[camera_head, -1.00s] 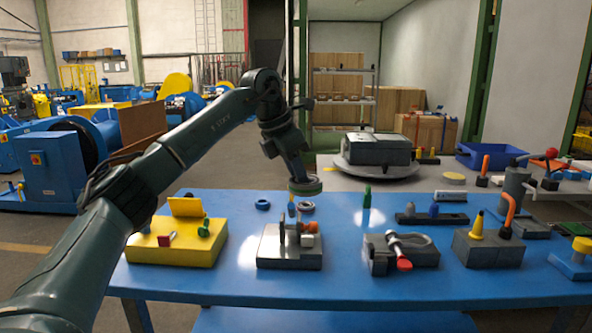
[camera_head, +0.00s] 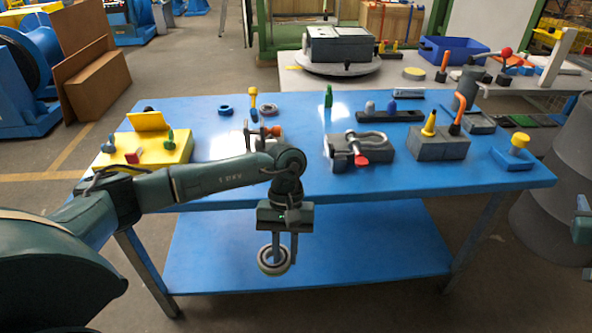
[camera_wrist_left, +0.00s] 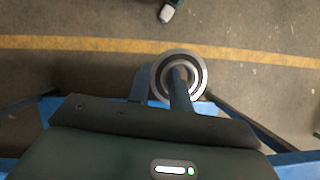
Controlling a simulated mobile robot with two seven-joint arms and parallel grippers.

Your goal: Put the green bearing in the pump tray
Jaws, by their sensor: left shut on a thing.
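My left gripper (camera_head: 277,250) is shut on a ring-shaped bearing (camera_head: 273,268) and holds it in front of the blue table's front edge, above the lower shelf in the picture. In the left wrist view the bearing (camera_wrist_left: 202,76) shows a pale metal rim and a dark inner ring. One finger seems to pass into its hole, the other lies outside. The bearing looks grey-green, with little green showing now. I cannot tell which is the pump tray.
The blue table (camera_head: 330,193) carries a yellow block (camera_head: 150,150), a grey block with a shackle (camera_head: 355,152), another grey block (camera_head: 437,147) and a blue ring (camera_head: 225,110). A blue bin (camera_head: 450,50) and a grey turntable (camera_head: 344,67) stand behind. The lower shelf (camera_head: 370,250) is clear.

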